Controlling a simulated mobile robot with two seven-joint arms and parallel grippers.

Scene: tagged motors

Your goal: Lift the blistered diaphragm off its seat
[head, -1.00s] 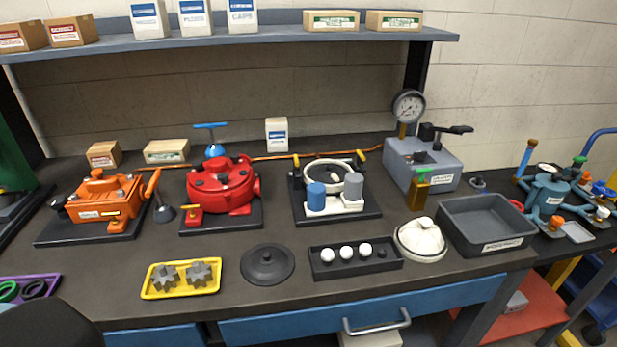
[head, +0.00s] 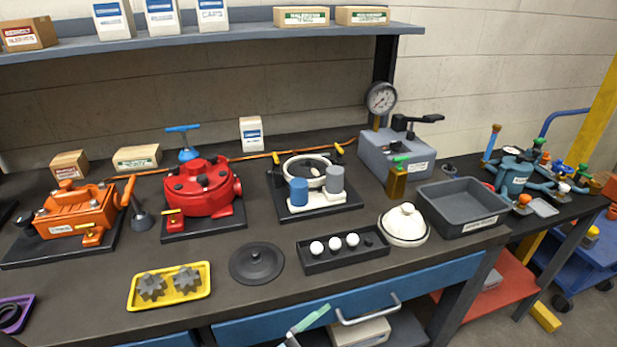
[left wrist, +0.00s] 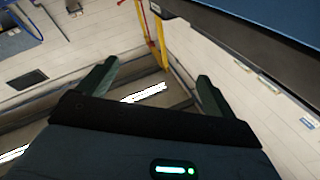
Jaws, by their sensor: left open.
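An opened pump (head: 318,188) stands on a black base at the middle of the bench, with blue and grey cylinders in front. Its round ring (head: 305,171) faces up with something dark and pale inside; I cannot make out blisters. A loose black disc (head: 257,263) with a centre knob lies flat on the bench. A cream domed cover (head: 403,225) sits to its right. My left gripper (left wrist: 155,82) is open and empty in the left wrist view, away from the pump. A pale green finger-like part (head: 308,319) shows at the head view's bottom edge; I cannot tell whose.
A black tray (head: 343,250) holds white balls; a yellow tray (head: 169,286) holds two gears. An empty grey bin (head: 461,206) is at the right. Red (head: 200,188) and orange (head: 70,212) pumps stand left. A gauge unit (head: 397,150) stands behind. The front bench edge has bare room.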

